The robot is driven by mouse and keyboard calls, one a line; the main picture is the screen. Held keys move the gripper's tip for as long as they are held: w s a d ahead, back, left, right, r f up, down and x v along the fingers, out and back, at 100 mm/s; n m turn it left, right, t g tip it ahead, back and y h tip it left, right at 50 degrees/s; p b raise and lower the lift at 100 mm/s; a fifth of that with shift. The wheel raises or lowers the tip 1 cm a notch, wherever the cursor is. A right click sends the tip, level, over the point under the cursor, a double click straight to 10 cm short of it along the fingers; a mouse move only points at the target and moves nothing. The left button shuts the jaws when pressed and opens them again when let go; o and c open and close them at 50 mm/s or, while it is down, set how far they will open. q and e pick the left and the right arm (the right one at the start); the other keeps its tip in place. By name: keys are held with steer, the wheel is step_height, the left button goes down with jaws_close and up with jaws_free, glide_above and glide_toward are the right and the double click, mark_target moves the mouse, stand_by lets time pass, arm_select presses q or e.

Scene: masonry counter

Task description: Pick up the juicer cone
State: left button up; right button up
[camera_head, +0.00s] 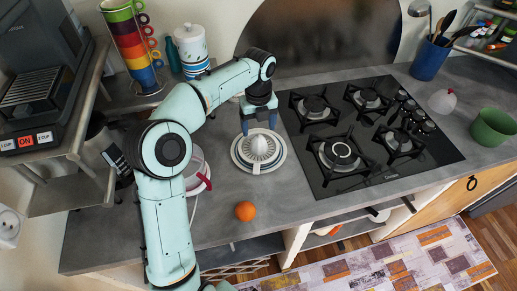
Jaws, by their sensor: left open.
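The juicer cone (259,146) is white and ribbed. It sits at the middle of a round white and grey dish (262,166) on the grey counter, left of the stove. My left gripper (259,128) points down just above the cone. Its blue fingers are apart, with one on each side of the cone's top in the picture. I cannot tell whether they touch it. The far part of the dish is partly hidden by the gripper. My right gripper is not in view.
A black gas stove (400,170) is right of the dish. An orange (245,211) lies near the counter's front edge. A white container with a red handle (205,181) stands beside my left arm. Stacked colored cups (134,50) and a white canister (192,45) stand behind.

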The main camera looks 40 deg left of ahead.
mark_target(259, 136)
arm_select(q)
step_height(259, 136, down, 2)
steer(key=shift+w+f, duration=0.15)
steer(key=shift+f, duration=0.05)
step_height(259, 136, down, 5)
steer(key=shift+r+b, duration=0.2)
steer(key=shift+b, duration=0.2)
steer(key=shift+w, duration=0.1)
steer(key=c, duration=1.1)
